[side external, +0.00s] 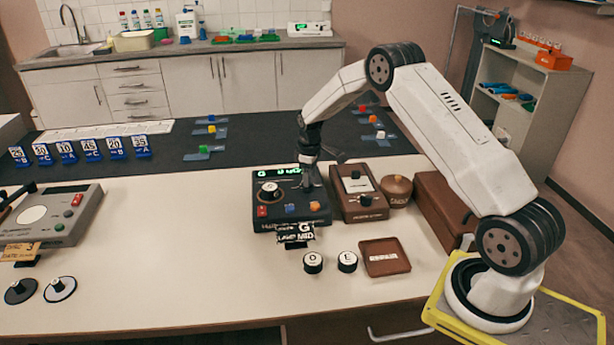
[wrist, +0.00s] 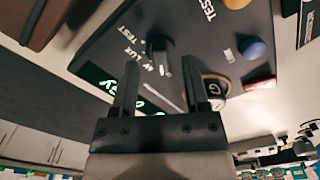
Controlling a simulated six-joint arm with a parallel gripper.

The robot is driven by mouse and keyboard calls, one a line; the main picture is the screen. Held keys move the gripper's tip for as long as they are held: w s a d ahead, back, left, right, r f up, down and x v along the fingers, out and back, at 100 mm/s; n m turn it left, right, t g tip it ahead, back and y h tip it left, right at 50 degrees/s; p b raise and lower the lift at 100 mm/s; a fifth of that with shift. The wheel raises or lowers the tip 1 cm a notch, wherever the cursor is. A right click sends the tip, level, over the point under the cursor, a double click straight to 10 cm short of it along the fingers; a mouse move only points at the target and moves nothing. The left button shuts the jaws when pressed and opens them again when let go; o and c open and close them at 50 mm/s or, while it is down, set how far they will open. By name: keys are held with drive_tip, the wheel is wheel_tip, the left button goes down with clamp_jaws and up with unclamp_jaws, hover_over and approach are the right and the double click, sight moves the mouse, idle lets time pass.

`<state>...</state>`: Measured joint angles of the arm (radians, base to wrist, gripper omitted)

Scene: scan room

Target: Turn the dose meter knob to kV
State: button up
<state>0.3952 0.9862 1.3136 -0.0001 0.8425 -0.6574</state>
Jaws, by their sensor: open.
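The dose meter appears to be the black box (side external: 262,224) with a green lit display, on the white table in the side view. Its dark face (wrist: 110,32) fills the upper part of the wrist view, with white lettering including "LUX" and "TEST". A black knob (wrist: 158,48) stands beside the "LUX" lettering. My gripper (side external: 308,188) points down over the right part of the meter. In the wrist view my gripper (wrist: 160,66) is open, with the knob just beyond and between its fingertips. Contact cannot be told. The knob's pointer and full scale are not readable; the knob is hidden in the side view.
The meter also carries a white-topped round piece (side external: 270,187), a red button (side external: 262,211) and a blue button (side external: 290,208). A brown meter (side external: 371,208) stands close on the right, with a brown lidded pot (side external: 397,190) beyond. A brown tray (side external: 384,268) lies in front.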

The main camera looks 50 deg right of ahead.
drive_tip(key=shift+f, duration=1.05)
clamp_jaws()
drive_tip(key=shift+m, duration=0.3)
drive_tip(key=m, duration=0.3)
drive_tip(key=shift+a, duration=0.15)
drive_tip(key=m, duration=0.4)
drive_tip(key=shift+a, duration=0.1)
